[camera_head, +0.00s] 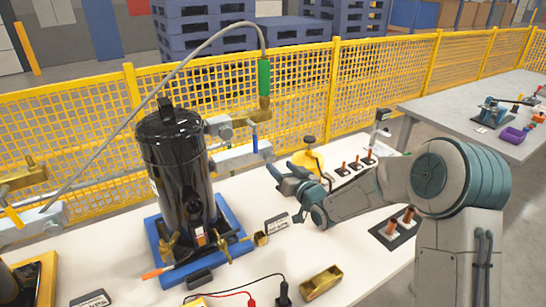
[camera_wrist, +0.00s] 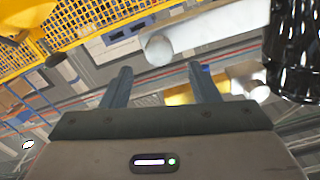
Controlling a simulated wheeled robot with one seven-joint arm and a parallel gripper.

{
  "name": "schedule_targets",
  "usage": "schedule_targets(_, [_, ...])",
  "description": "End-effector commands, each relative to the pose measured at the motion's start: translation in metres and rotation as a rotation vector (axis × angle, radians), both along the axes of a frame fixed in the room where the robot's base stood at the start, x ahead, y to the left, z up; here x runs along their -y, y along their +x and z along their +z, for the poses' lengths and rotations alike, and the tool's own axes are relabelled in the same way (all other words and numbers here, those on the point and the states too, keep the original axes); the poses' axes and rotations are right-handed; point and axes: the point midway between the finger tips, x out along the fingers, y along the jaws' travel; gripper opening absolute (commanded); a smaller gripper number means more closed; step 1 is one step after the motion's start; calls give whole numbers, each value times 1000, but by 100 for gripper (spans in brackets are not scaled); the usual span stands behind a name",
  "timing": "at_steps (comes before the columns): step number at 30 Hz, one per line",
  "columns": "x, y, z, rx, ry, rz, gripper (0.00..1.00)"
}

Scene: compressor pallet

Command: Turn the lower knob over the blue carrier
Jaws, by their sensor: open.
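A glossy black compressor cylinder (camera_head: 178,170) stands upright on a blue carrier (camera_head: 237,217) on the white table. Brass fittings (camera_head: 170,247) sit low at its front, just over the carrier, with another brass piece (camera_head: 224,246) to the right. I cannot tell which of these is the lower knob. My gripper (camera_head: 279,173) is open and empty, in the air to the right of the cylinder and apart from it. In the wrist view my gripper (camera_wrist: 163,78) shows two spread fingers with nothing between them. The cylinder (camera_wrist: 293,50) shows at upper right there; no knob is recognisable.
A grey hose (camera_head: 120,125) arches over the cylinder to a green handle (camera_head: 264,77). A yellow mesh fence (camera_head: 300,95) runs behind the table. A brass block (camera_head: 321,283), cables and a small label box (camera_head: 277,222) lie on the tabletop. Black plates with copper pieces (camera_head: 396,230) are at right.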

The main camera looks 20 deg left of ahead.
Motion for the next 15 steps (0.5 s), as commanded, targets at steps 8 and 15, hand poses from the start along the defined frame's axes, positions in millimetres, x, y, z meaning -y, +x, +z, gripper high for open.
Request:
schedule_targets(8, [-34,29,1,-1,0,-1,55])
schedule_targets(15, [-46,40,0,-1,-1,-1,55])
